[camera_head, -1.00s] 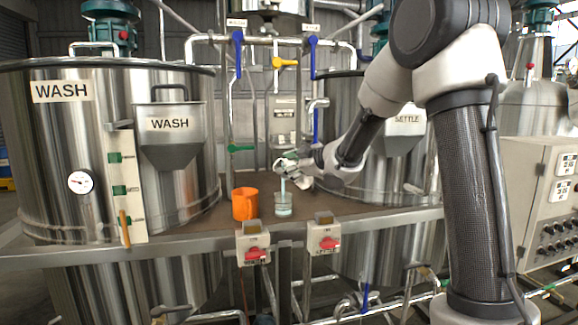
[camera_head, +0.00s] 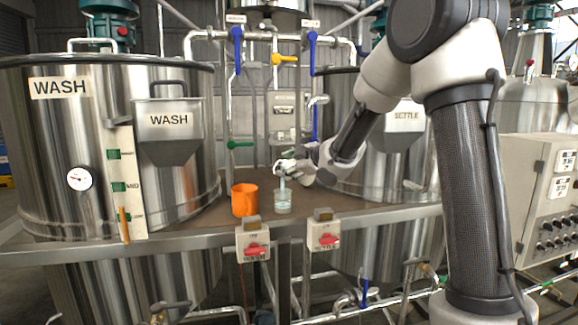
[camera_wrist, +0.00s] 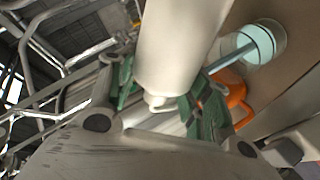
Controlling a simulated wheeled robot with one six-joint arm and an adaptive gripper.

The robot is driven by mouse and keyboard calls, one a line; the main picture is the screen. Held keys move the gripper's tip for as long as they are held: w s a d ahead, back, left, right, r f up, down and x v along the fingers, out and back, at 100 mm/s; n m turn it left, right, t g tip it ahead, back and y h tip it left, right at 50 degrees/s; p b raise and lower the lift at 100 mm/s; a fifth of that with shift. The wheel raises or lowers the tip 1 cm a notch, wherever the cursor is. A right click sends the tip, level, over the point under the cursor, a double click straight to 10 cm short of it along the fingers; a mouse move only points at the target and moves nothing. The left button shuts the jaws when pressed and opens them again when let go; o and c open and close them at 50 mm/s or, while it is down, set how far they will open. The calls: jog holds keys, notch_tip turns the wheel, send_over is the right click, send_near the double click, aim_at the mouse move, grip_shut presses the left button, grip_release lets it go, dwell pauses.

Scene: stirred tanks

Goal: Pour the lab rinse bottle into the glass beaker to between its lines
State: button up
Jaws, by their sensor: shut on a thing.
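My gripper (camera_head: 288,168) is shut on the white lab rinse bottle (camera_wrist: 180,45), which lies between the green finger pads in the wrist view. The bottle is tipped above the glass beaker (camera_head: 283,202). A thin pale blue stream (camera_wrist: 228,57) runs from the bottle side down into the beaker. The beaker stands upright on the brown bench and holds pale blue liquid in its lower part; it also shows in the wrist view (camera_wrist: 270,42). Its lines are too small to read. The gripper hides most of the bottle in the head view.
An orange mug (camera_head: 244,200) stands close left of the beaker. Two switch boxes with red knobs (camera_head: 254,242) sit on the bench's front rail. A large wash tank (camera_head: 60,150) stands at left, and pipes with blue-handled valves rise behind.

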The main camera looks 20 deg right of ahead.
jog(key=shift+f+n+h, duration=0.5)
jog(key=shift+f+n, duration=0.2)
jog(key=shift+f, duration=0.05)
dwell(0.8)
jog(key=shift+a+r, duration=0.1)
jog(key=shift+r, duration=0.15)
jog(key=shift+r+m+y, duration=0.8)
jog(key=shift+r+m, duration=0.05)
jog(key=shift+m, duration=0.25)
jog(key=shift+r+m+y, duration=0.5)
jog(key=shift+r+m, duration=0.1)
jog(key=shift+m, duration=0.1)
jog(key=shift+a+r+m+t+y, duration=0.15)
jog(key=shift+r+m+y, duration=0.2)
jog(key=shift+m, duration=0.25)
jog(key=shift+a+r+m+t+y, duration=0.1)
jog(key=shift+r+m+t+y, duration=0.1)
jog(key=shift+m+y, duration=0.35)
jog(key=shift+s+a+r+m+t+y, duration=0.15)
jog(key=shift+r+m+t+y, duration=0.1)
jog(key=shift+r+m, duration=0.4)
jog(key=shift+w+a+r+m+t+y, duration=0.1)
jog(key=shift+a+r+m+t+y, duration=0.1)
jog(key=shift+r+m, duration=0.45)
jog(key=shift+s+a+r+m+t+y, duration=0.1)
jog(key=shift+r+m+t+y, duration=0.15)
jog(key=shift+r+m, duration=0.35)
